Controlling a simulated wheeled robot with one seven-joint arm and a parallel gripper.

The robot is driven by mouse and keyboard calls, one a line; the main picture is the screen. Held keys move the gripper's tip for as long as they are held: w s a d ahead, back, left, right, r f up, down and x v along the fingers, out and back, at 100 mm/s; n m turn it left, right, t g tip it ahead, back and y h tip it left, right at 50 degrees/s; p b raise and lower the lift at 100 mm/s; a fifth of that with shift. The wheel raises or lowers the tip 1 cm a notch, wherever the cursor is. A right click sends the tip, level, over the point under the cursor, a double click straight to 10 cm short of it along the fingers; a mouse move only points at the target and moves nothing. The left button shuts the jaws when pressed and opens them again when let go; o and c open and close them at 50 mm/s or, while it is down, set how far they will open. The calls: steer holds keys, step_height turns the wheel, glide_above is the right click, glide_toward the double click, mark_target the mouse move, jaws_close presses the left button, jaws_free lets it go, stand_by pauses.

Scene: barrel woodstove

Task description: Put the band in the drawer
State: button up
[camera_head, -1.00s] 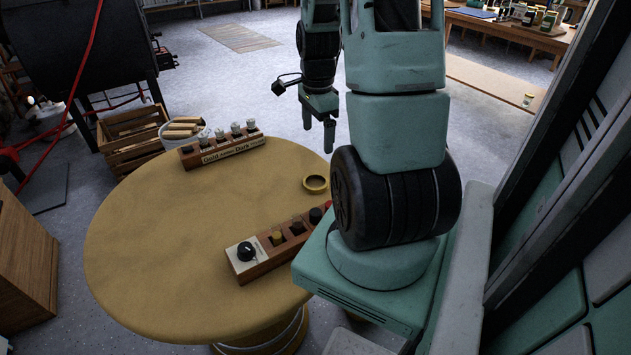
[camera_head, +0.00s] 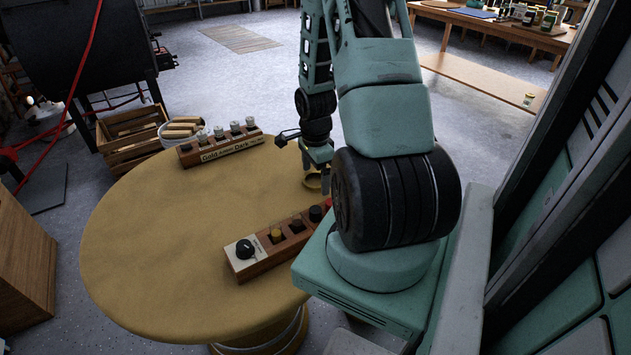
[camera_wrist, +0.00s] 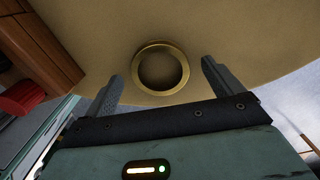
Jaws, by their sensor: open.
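The band looks like a small brass-yellow ring lying flat on the round tan table (camera_head: 180,240), near its right edge. In the head view the band (camera_head: 308,183) is partly covered by my gripper (camera_head: 317,172). In the wrist view the whole band (camera_wrist: 160,92) shows, between the two fingers of my gripper (camera_wrist: 161,70), with a gap on each side. My gripper is open and empty, pointing down over the band. How high the fingertips are above the table is hard to tell. I cannot make out a drawer for certain.
A wooden block with knobs (camera_head: 262,265) lies on the table near my base; its red end (camera_wrist: 25,98) is left of my gripper in the wrist view. A labelled rack (camera_head: 225,151) stands at the table's back. A slatted crate (camera_head: 128,138) is beyond. The table's middle is clear.

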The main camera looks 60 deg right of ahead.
steer(key=shift+f, duration=0.25)
steer(key=c, duration=1.1)
steer(key=shift+r, duration=0.1)
